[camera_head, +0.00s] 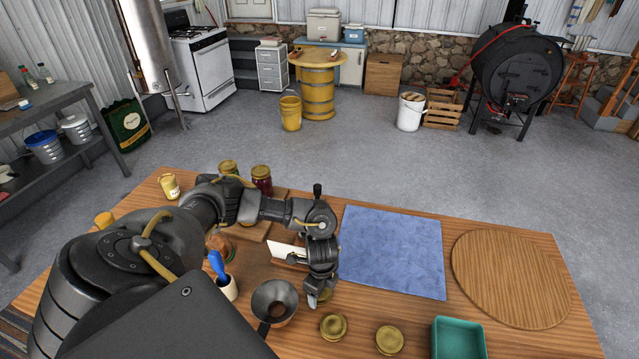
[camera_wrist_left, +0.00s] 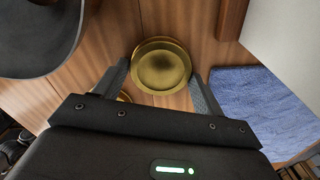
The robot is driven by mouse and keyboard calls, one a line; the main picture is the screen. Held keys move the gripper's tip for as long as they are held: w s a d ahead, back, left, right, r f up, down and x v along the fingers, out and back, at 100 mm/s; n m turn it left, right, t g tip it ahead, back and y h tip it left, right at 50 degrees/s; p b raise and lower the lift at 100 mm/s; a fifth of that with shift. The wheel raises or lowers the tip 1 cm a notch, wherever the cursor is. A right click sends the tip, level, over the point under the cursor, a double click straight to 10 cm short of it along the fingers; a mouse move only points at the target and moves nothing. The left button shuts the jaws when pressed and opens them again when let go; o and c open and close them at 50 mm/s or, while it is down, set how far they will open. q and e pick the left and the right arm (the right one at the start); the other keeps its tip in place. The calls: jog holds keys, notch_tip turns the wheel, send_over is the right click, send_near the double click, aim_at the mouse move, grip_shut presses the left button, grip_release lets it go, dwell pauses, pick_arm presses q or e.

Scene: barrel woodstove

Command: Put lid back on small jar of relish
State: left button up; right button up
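My left gripper (camera_head: 315,298) points down over the wooden table, beside the funnel. In the left wrist view its two fingers (camera_wrist_left: 160,78) are apart, with a round gold lid (camera_wrist_left: 161,68) lying on the table between and beyond the tips. The edge of another gold lid (camera_wrist_left: 123,97) shows near the left finger, mostly hidden by my gripper. In the head view a gold lid (camera_head: 326,295) is partly hidden at the fingertips; two more lids (camera_head: 333,327) (camera_head: 390,340) lie at the front. I cannot tell which jar is the small relish jar. My right gripper is out of view.
A dark red jar (camera_head: 262,181) and a yellow jar (camera_head: 170,188) stand at the back left. A blue cloth (camera_head: 393,252), round board (camera_head: 512,278) and teal tray (camera_head: 458,340) lie right.

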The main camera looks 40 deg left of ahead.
pick_arm(q)
jog(key=c, duration=0.5)
jog(key=shift+r, duration=0.1)
jog(key=shift+r+b, duration=0.3)
jog(key=shift+r, duration=1.05)
jog(key=s+d+r+p, duration=0.1)
jog(key=s+d+r, duration=0.2)
jog(key=s+d+r+p, duration=0.1)
jog(key=s+d+r, duration=0.1)
jog(key=s+r, duration=0.1)
jog(key=s+d+r+p, duration=0.1)
jog(key=s+d+r, duration=0.2)
jog(key=s+r, duration=0.1)
jog(key=shift+s+d+p, duration=0.3)
jog(key=shift+s+p, duration=0.1)
jog(key=shift+s, duration=0.2)
